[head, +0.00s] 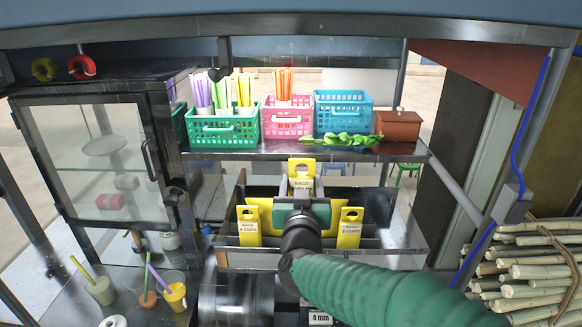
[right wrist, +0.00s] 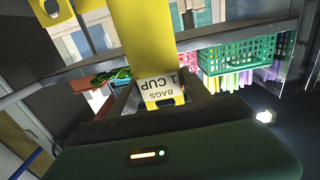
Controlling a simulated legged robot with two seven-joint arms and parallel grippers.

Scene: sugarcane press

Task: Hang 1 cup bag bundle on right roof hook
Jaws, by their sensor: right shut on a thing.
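The 1 cup bag bundle (head: 302,168) is yellow with a white label and a hole in its top tab. It stands upright above the middle of a metal bin rack. In the right wrist view the bundle (right wrist: 145,35) shows upside down, its label reading "BAGS 1 CUP". My right gripper (head: 301,188) is shut on it, with my green-sleeved arm coming in from the lower right. The fingertips are partly hidden by the gripper's body. A dark bracket (head: 225,52) hangs from the roof beam; I cannot tell whether it is a roof hook. My left gripper is not in view.
The bin rack (head: 275,258) holds a 4 cups bundle (head: 248,226) and a 2 cups bundle (head: 349,228). Above, a shelf (head: 250,153) carries a green basket (head: 222,127), pink basket (head: 287,118) and blue basket (head: 343,110). Sugarcane (head: 530,265) lies right; a glass cabinet (head: 95,160) stands left.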

